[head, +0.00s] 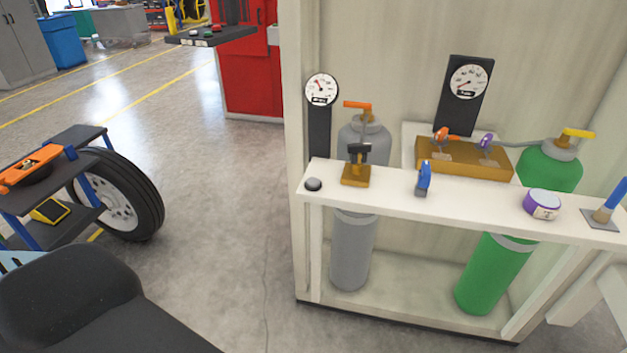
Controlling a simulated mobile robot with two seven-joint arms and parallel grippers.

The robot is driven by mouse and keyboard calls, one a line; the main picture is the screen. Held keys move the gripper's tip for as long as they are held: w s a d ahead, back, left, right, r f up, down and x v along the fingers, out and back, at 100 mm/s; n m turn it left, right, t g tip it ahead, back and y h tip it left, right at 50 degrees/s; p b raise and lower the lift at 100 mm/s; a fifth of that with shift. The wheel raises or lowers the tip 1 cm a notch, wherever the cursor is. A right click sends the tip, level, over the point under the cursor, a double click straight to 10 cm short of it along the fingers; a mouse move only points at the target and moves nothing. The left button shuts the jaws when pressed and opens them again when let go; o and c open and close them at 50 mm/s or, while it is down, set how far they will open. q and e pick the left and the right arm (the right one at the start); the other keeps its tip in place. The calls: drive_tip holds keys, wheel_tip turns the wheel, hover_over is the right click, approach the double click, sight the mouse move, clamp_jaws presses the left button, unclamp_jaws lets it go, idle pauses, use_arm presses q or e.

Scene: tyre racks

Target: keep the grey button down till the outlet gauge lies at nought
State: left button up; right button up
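The grey button (313,184) is a small round dome on a dark base at the left end of the white shelf (390,197). Nothing touches it. A round white gauge (321,88) with a red needle stands on a dark post behind it; the needle points to the upper left. A second white gauge (469,82) sits on a tilted black panel behind the brown block. The gauges' labels are too small to read, so I cannot tell which is the outlet gauge. Neither of my grippers is in view.
A brown valve block (465,157), blue clip (424,179), purple-rimmed tin (542,204) and brown-based black fitting (357,165) are on or behind the shelf. Grey (351,250) and green (492,275) cylinders stand below. A tyre (121,196) stands left; floor between is clear.

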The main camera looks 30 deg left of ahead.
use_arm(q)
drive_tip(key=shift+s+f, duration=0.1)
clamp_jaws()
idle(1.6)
